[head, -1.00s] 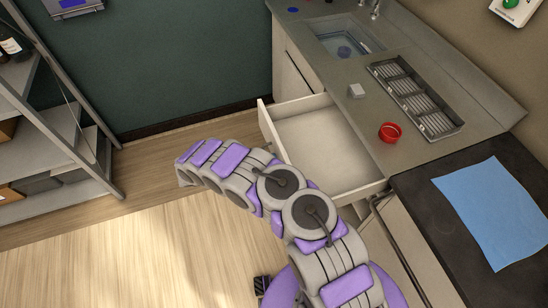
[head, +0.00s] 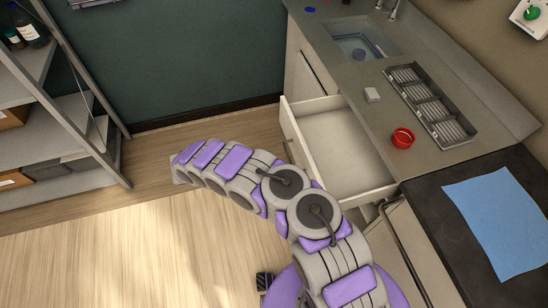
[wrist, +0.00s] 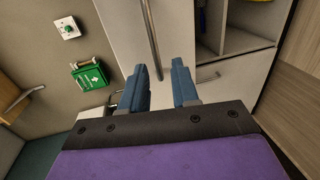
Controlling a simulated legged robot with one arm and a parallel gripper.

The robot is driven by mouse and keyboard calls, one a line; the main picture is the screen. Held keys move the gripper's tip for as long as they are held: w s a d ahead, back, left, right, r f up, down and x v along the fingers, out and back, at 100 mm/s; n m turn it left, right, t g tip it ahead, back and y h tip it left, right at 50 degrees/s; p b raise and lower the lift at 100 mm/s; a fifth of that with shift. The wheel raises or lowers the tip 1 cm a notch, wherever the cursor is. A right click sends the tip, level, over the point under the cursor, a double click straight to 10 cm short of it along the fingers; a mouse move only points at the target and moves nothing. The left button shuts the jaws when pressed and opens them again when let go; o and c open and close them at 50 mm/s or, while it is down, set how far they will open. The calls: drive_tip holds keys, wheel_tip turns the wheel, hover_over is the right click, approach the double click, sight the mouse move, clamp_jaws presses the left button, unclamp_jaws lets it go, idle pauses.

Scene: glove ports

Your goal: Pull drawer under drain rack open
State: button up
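The white drawer (head: 345,150) stands pulled out and empty below the counter, beside the grey drain rack (head: 430,105) in the head view. My arm crosses in front of part of the drawer's front and hides it. In the wrist view my gripper (wrist: 159,86) shows two blue fingers apart with nothing between them. The fingers point towards a pale cabinet panel with a long bar handle (wrist: 151,40). The gripper's fingers do not show clearly in the head view.
A red ring-shaped dish (head: 403,138) and a small white block (head: 372,94) lie on the counter near the sink (head: 357,42). A blue sheet (head: 498,222) lies on the dark worktop. A shelf rack (head: 60,130) stands left.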

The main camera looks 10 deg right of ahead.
drive_tip(key=r+v, duration=0.1)
drive_tip(key=v, duration=0.8)
drive_tip(key=w+d+r+m+g+y, duration=0.15)
drive_tip(key=d+r+g, duration=0.25)
drive_tip(key=d+r, duration=1)
drive_tip(key=s+d+r+m+g+y, duration=0.1)
drive_tip(key=s+d+r+g+y, duration=0.1)
drive_tip(key=s+d+r, duration=0.3)
drive_tip(key=s+d+r+g+y, duration=0.1)
drive_tip(key=s+d+r+y, duration=0.15)
drive_tip(key=d+r, duration=0.4)
drive_tip(key=s+d+r+y, duration=0.1)
drive_tip(key=s+r+y, duration=0.15)
drive_tip(key=s, duration=0.45)
drive_tip(key=s+d+r+y, duration=0.1)
drive_tip(key=s+r+y, duration=0.1)
drive_tip(key=s+r, duration=0.35)
drive_tip(key=s+a+f+t+y, duration=0.1)
drive_tip(key=s+a+y, duration=0.1)
drive_tip(key=s, duration=0.6)
drive_tip(key=s+a+f+t+y, duration=0.1)
drive_tip(key=s+a+y, duration=0.2)
drive_tip(key=s, duration=0.5)
drive_tip(key=shift+s+a+p, duration=0.2)
drive_tip(key=shift+s+p, duration=0.05)
drive_tip(key=shift+p, duration=0.2)
